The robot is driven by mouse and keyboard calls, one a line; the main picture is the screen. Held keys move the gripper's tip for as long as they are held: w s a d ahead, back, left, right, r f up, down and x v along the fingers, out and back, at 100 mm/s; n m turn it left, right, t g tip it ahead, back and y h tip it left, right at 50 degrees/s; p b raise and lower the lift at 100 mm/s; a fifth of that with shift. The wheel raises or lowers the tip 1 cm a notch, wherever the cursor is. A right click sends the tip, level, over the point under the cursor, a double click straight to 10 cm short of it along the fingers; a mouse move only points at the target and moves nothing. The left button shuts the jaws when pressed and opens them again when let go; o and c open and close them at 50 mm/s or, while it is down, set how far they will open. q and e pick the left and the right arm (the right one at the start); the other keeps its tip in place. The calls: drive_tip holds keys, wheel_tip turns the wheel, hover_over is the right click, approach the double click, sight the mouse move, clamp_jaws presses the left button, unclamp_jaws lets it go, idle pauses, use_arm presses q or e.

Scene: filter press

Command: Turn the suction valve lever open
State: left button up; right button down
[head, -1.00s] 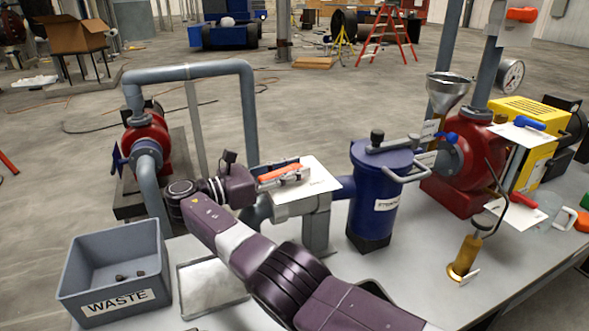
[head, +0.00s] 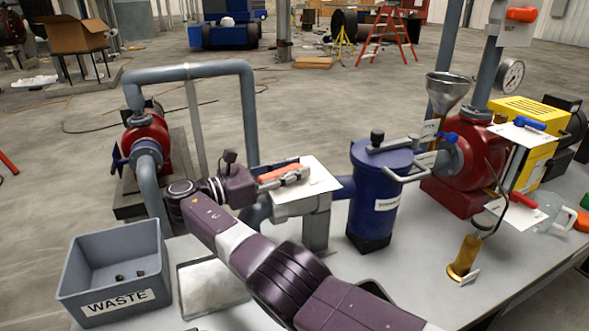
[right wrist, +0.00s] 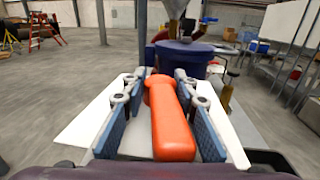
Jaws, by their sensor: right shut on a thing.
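The suction valve lever (head: 279,172) is an orange handle lying over a white card (head: 319,178) on top of the grey valve body left of the blue strainer (head: 382,197). My right gripper (head: 296,177) is at the lever, its wrist to the left of it. In the right wrist view the orange lever (right wrist: 172,120) lies lengthwise between the blue-padded fingers of my right gripper (right wrist: 165,105), which is shut on it. The valve body is partly hidden by the gripper and card. My left gripper is not in view.
A grey waste bin (head: 115,270) with small dark pieces stands at the front left. A metal tray (head: 212,290) lies beside it. A red pump (head: 470,165) with a funnel (head: 446,92) stands to the right. A grey pipe (head: 190,72) arches behind my wrist.

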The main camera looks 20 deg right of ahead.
sight(292, 167)
drive_tip(key=shift+a+f, duration=0.1)
drive_tip(key=shift+f, duration=0.1)
idle(0.3)
drive_tip(key=c, duration=1.8)
unclamp_jaws()
drive_tip(key=shift+a, duration=0.1)
drive_tip(key=shift+o, duration=0.2)
drive_tip(key=shift+r, duration=0.15)
drive_tip(key=shift+r, duration=0.55)
wheel_tip(292, 167, up, 9)
drive_tip(key=shift+f, duration=0.1)
